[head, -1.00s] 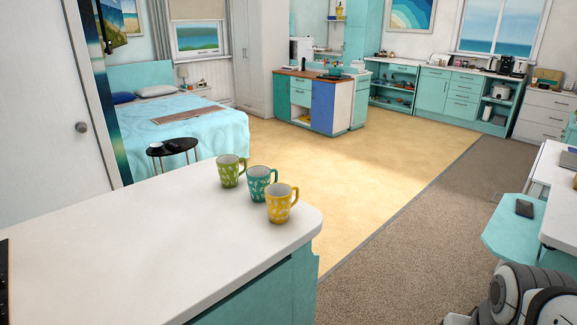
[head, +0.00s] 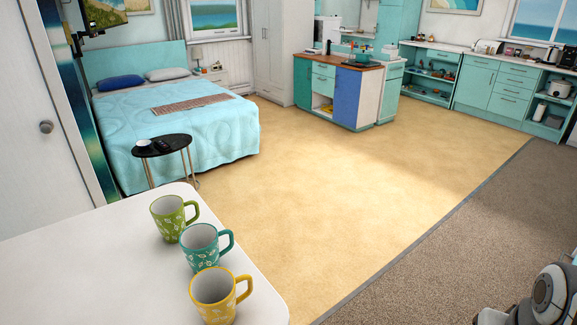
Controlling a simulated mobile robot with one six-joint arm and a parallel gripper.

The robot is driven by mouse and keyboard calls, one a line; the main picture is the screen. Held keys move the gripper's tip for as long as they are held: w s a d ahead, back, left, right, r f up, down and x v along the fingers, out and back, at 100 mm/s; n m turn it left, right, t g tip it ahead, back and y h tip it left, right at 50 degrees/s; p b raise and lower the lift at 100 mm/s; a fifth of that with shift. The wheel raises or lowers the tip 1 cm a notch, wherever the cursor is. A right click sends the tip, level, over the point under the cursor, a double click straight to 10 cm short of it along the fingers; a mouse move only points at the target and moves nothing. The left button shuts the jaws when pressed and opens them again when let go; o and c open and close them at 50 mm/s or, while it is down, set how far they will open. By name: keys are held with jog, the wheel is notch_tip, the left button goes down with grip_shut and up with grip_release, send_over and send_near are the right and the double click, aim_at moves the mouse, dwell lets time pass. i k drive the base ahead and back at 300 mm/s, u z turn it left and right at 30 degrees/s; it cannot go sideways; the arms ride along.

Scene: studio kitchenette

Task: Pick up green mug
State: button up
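The green mug (head: 170,221) is lime green with a pale pattern and stands upright on the white counter (head: 110,270), near its far edge. Its handle points right. A teal mug (head: 203,249) stands just in front of it and to the right, and a yellow mug (head: 216,298) stands nearer still. The three form a slanting row, each with its handle to the right. My gripper is not in view; only a grey and black part of my arm shows at the lower right corner.
Beyond the counter is open tan floor (head: 310,190), with brown carpet (head: 480,210) to the right. A small black table (head: 162,147) stands beside the bed (head: 180,125). A kitchen island (head: 340,92) stands at the back. A white door (head: 40,150) is at the left.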

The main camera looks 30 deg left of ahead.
aim_at(168, 212)
jog(key=z, duration=0.05)
jog(key=i, duration=2.65)
jog(key=u, duration=4.1)
jog(key=i, duration=1.05)
jog(key=z, duration=0.05)
